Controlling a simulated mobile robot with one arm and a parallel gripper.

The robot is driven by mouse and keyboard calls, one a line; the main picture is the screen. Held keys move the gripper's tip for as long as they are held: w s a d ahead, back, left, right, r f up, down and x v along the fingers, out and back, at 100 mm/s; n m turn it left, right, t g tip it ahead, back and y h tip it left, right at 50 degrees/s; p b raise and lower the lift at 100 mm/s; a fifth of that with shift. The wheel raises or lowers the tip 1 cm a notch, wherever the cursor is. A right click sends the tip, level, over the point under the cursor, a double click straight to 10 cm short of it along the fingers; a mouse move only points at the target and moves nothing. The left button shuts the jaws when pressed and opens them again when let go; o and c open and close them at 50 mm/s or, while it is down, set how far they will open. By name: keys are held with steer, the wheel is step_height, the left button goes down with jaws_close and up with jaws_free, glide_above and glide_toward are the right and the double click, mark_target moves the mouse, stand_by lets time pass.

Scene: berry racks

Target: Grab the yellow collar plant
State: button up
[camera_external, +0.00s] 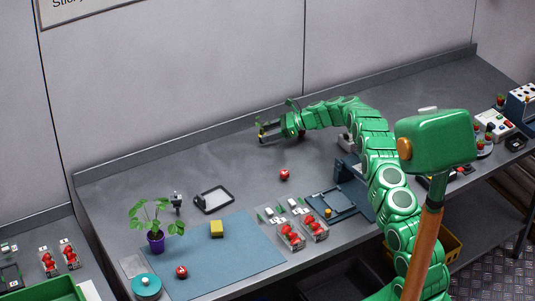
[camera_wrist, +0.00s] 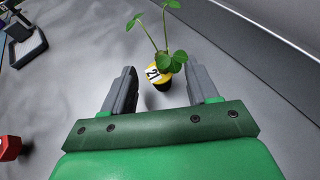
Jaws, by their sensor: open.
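The yellow collar plant shows in the wrist view (camera_wrist: 155,73), with a yellow collar tagged 21, a dark pot and green leaves on thin stems. My gripper (camera_wrist: 161,74) is open, with one grey finger on each side of the plant near the fingertips. I see gaps between the fingers and the pot, and nothing is gripped. In the external view my gripper (camera_external: 262,134) is low over the back of the grey bench near the wall. The plant there is small and mostly hidden by the gripper.
Another plant in a purple pot (camera_external: 156,242) stands on a blue mat (camera_external: 245,258) at the front left. A red item (camera_external: 284,174) lies on the bench. A black-framed tray (camera_external: 214,200) and blue fixture (camera_external: 331,205) stand nearby. The back wall is close to my gripper.

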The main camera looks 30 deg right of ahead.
mark_target(258, 142)
steer(key=x, duration=0.4)
steer(key=shift+a, duration=0.25)
steer(key=c, duration=1)
steer(key=shift+r, duration=1.45)
steer(key=shift+s+d+r, duration=0.1)
steer(key=shift+s+r, duration=0.55)
steer(key=shift+r, duration=0.3)
steer(key=s+r, duration=0.8)
steer(key=s, duration=0.4)
steer(key=shift+s, duration=0.35)
